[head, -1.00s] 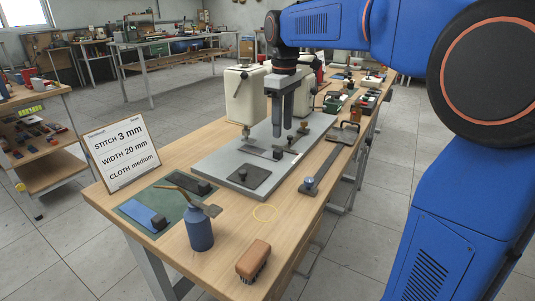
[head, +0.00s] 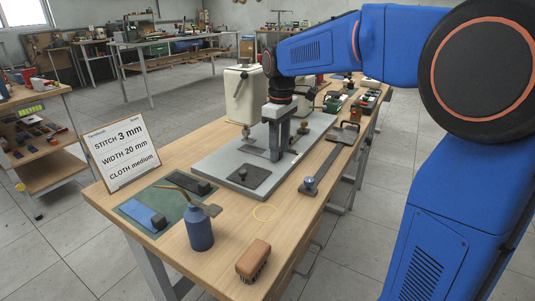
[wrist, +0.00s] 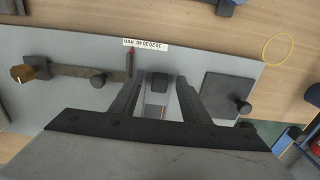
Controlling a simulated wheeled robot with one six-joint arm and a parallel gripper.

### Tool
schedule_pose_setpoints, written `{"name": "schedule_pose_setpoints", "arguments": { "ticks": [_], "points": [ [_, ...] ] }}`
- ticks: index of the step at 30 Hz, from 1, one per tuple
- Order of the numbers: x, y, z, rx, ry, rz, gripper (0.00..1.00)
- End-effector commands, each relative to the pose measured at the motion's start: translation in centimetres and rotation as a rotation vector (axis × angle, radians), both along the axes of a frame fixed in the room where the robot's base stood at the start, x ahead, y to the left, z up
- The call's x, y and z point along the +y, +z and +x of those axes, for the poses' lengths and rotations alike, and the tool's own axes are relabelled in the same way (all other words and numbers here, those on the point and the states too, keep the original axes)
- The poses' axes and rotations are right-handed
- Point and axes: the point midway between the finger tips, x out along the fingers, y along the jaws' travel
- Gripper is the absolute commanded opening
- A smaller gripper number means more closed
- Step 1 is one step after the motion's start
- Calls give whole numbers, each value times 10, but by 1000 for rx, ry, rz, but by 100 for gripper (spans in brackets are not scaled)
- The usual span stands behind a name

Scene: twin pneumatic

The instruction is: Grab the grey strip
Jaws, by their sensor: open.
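A dark grey strip (head: 178,189) lies on the green mat (head: 133,209) at the front left of the bench, beside a blue strip (head: 143,214). My gripper (head: 279,156) points down over the grey machine plate (head: 222,172), behind and to the right of the mat. In the wrist view its fingers (wrist: 160,82) are apart, with a pale slot-like area showing between them; I cannot tell what that is. The grey strip does not show in the wrist view.
A blue oil can (head: 200,233) stands by the mat. A brush (head: 253,261) and a yellow ring (head: 264,213) lie near the front edge. A sign (head: 121,153) stands at left. A dark knobbed plate (wrist: 225,98) and a brass-knobbed guide (wrist: 75,71) are on the machine plate.

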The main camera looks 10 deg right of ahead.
Motion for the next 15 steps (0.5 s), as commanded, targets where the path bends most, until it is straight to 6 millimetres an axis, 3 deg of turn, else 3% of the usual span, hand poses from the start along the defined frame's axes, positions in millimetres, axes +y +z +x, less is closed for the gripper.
{"name": "schedule_pose_setpoints", "arguments": {
  "ticks": [2,6,7,15],
  "points": [
    [0,0,0,0,0,0,37],
    [0,0,0,0,0,0,4],
    [0,0,0,0,0,0,0],
    [0,0,0,0,0,0,0]
  ]
}}
